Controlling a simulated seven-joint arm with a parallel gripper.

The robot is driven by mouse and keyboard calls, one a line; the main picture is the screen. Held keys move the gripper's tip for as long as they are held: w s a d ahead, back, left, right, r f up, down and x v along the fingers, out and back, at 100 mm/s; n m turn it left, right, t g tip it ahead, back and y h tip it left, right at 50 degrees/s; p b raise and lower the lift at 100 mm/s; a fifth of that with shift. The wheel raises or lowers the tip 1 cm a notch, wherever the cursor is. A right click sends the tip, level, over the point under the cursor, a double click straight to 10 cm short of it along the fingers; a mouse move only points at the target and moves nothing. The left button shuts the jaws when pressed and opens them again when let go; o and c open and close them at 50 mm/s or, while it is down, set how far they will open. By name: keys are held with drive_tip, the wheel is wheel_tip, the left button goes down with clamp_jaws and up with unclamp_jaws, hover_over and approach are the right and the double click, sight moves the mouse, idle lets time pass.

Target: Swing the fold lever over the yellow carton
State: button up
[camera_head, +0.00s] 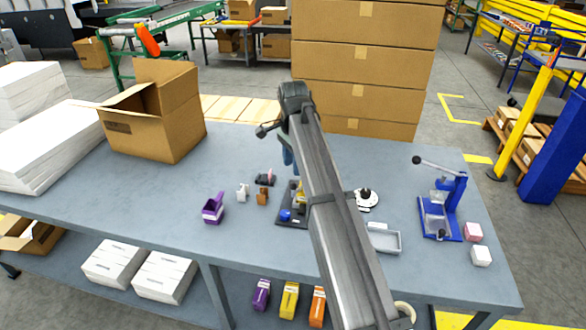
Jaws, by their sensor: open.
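A small fixture (284,222) with a dark base stands near the middle of the table. A yellow piece (298,198), which looks like the yellow carton, shows in it beside a blue part (286,215). My grey arm crosses in front and covers the fixture's right side. A blue-grey part that looks like my gripper (288,156) hangs behind the arm, above the fixture. Its fingertips are hidden, and no hold on anything shows. I cannot make out the fold lever for certain. A dark rod with a ball end (262,132) sticks out left of the arm's far end.
A purple scoop-like holder (213,209) and small parts stand left of the fixture. A grey tray (384,239), a round white-based piece (367,198) and a blue lever press (440,210) stand right. An open cardboard box (155,120) stands back left. The front-left tabletop is clear.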

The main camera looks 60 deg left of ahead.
drive_tip(key=shift+r, duration=1.75)
